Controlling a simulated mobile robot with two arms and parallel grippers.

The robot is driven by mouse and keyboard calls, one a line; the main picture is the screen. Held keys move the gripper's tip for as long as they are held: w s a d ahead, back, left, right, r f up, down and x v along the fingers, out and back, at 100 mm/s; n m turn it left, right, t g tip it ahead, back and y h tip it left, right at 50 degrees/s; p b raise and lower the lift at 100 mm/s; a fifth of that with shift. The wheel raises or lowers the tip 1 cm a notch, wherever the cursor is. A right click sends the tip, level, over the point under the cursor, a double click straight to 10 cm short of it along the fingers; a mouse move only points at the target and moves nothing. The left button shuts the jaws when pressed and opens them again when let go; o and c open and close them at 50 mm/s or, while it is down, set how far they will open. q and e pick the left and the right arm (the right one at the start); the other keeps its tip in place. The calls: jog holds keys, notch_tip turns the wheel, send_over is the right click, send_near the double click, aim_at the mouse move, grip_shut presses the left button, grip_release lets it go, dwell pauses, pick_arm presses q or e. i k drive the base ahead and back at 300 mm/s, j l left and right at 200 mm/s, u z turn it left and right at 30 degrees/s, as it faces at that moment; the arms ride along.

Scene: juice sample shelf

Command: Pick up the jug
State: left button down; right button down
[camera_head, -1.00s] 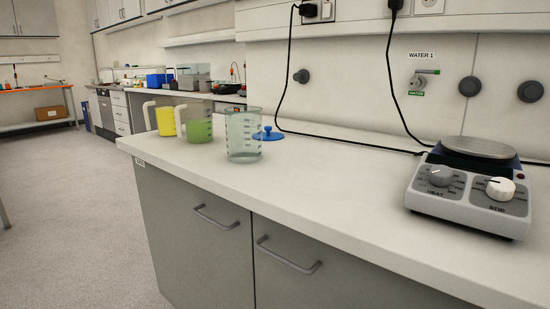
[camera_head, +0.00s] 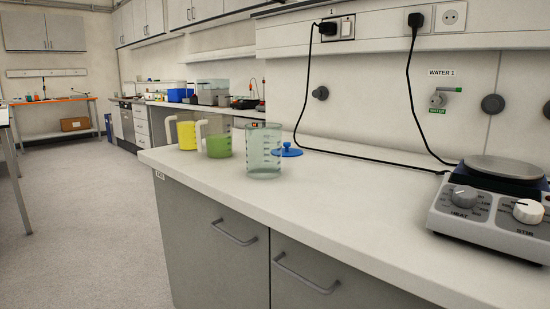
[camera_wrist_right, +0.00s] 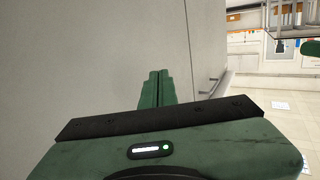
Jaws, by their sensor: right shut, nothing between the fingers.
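In the head view, a jug with yellow contents (camera_head: 186,134) and a jug with green contents (camera_head: 218,144) stand upright near the left end of the bench. Both have pale handles on their left sides. A clear, empty-looking beaker or jug (camera_head: 263,152) with graduation marks stands to their right. I cannot tell which one the task means. My right gripper (camera_wrist_right: 158,74) shows in the right wrist view, its green fingers together and empty, with no jug in that view. My left gripper is not in view.
The white bench (camera_head: 340,190) is mostly clear between the clear vessel and the hotplate stirrer (camera_head: 490,195). A blue lid (camera_head: 287,151) lies behind the clear vessel. A black cable (camera_head: 370,157) runs along the wall. Cabinet handles (camera_head: 305,275) stick out below the bench.

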aim_at(186, 121)
jog(key=i+j, duration=0.25)
jog(key=j, duration=0.15)
jog(key=i+j, duration=0.2)
jog(key=j, duration=0.25)
jog(key=i+j+z, duration=0.1)
jog(key=j+z, duration=0.15)
jog(key=z, duration=0.2)
jog(key=i+j+z, duration=0.1)
jog(key=j+z, duration=0.5)
jog(key=z, duration=0.25)
